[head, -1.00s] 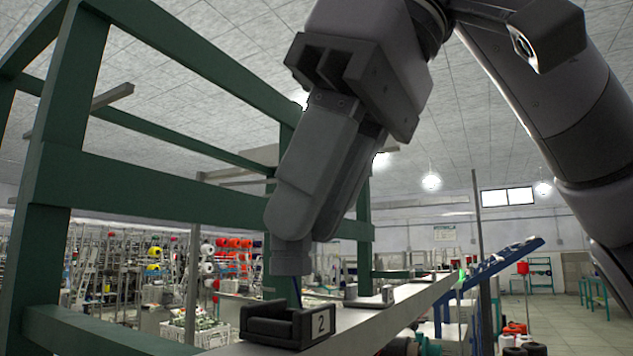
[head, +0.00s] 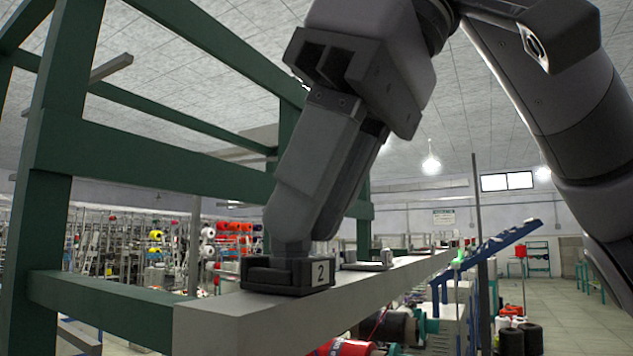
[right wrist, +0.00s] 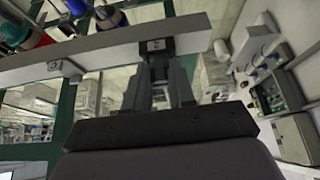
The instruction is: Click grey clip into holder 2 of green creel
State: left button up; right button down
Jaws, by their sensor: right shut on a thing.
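The green creel (head: 150,165) stands at left in the head view, with a pale rail (head: 235,318) along its front. Holder 2 (head: 262,277), a black block with a "2" label, sits on this rail. My right gripper (head: 300,228) points down, right above holder 2, and is shut on the grey clip (head: 290,250). The clip's lower end is at the holder's top; I cannot tell whether it is fully seated. In the right wrist view the gripper fingers (right wrist: 166,88) reach the dark holder (right wrist: 155,46) on the rail. The fingers hide much of the clip. My left gripper is not in view.
More holders (head: 375,260) stand farther along the rail. A creel post (head: 45,190) rises at left. Red and dark spools (head: 395,326) lie below the rail at right. The floor at far right (head: 570,325) is open.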

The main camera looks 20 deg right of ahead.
jog(key=c, duration=0.9)
grip_release()
jog(key=shift+o, duration=0.2)
jog(key=shift+r, duration=0.1)
jog(key=p+v, duration=0.2)
jog(key=v, duration=0.5)
